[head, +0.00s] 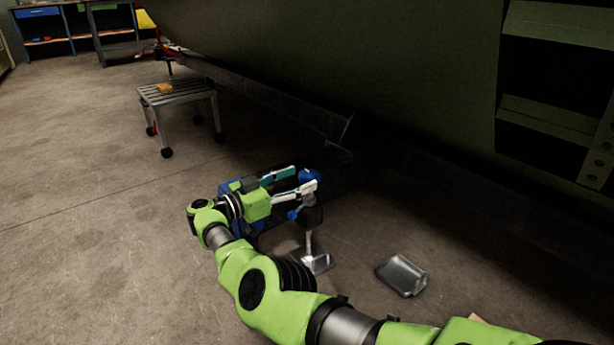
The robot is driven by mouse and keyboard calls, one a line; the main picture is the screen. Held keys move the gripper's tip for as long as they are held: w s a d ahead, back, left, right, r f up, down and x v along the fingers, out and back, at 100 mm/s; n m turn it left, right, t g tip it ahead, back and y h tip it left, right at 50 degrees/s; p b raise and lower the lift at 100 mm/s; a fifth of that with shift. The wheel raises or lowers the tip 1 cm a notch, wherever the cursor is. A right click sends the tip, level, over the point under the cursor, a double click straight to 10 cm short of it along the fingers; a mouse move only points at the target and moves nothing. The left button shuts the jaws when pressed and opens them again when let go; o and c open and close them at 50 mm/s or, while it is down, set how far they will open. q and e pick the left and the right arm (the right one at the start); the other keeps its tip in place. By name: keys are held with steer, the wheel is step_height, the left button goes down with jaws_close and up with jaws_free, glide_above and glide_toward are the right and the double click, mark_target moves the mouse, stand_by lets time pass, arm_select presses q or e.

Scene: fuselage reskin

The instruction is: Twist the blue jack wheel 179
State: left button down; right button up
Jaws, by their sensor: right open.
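My right gripper (304,179) reaches in from the lower right, its fingers pointing right under the dark green fuselage. It is open, with a teal-sided finger and a pale finger apart. A round blue part (310,175), which looks like the blue jack wheel, is at the fingertips, partly hidden by them. I cannot tell whether the fingers touch it. Below it a dark jack body with a grey post (308,238) stands on a metal foot plate (316,262). A small blue knob (293,215) shows on the jack's left. My left gripper is out of view.
The fuselage (340,50) hangs low over the right and back. A grey metal tray (402,275) lies on the floor right of the jack. A wheeled stool (178,93) stands at the back left. The concrete floor at left is clear.

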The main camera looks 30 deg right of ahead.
mark_target(301, 178)
steer(key=shift+s+a, duration=0.2)
steer(key=shift+a, duration=1.45)
